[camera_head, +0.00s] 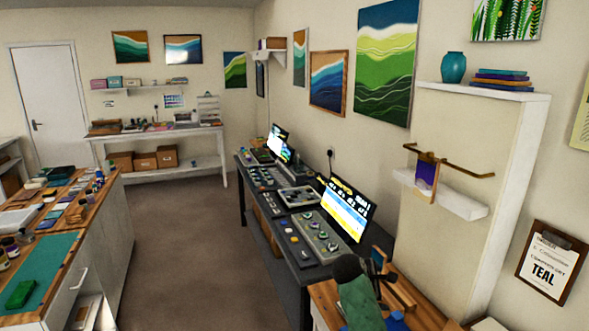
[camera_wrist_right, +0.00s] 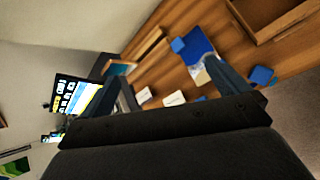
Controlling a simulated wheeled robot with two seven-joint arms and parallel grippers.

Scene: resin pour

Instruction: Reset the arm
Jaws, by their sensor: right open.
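My right arm rises from the bottom edge of the head view, with a green link and a dark wrist. My right gripper (camera_head: 383,264) is over the wooden bench (camera_head: 325,302) at the lower right. In the right wrist view, the right gripper (camera_wrist_right: 165,68) has its two dark fingers wide apart, with nothing held between them. Beyond the fingers lie a blue panel (camera_wrist_right: 195,42) with a pale end and small white cards (camera_wrist_right: 174,99). My left gripper is not in view.
A wooden tray (camera_wrist_right: 268,22) lies on the bench in the wrist view. A monitor (camera_head: 346,208) stands on the dark table close to the right arm. A wall shelf (camera_head: 445,194) and clipboard (camera_head: 550,263) are at the right. The floor aisle (camera_head: 195,245) is clear.

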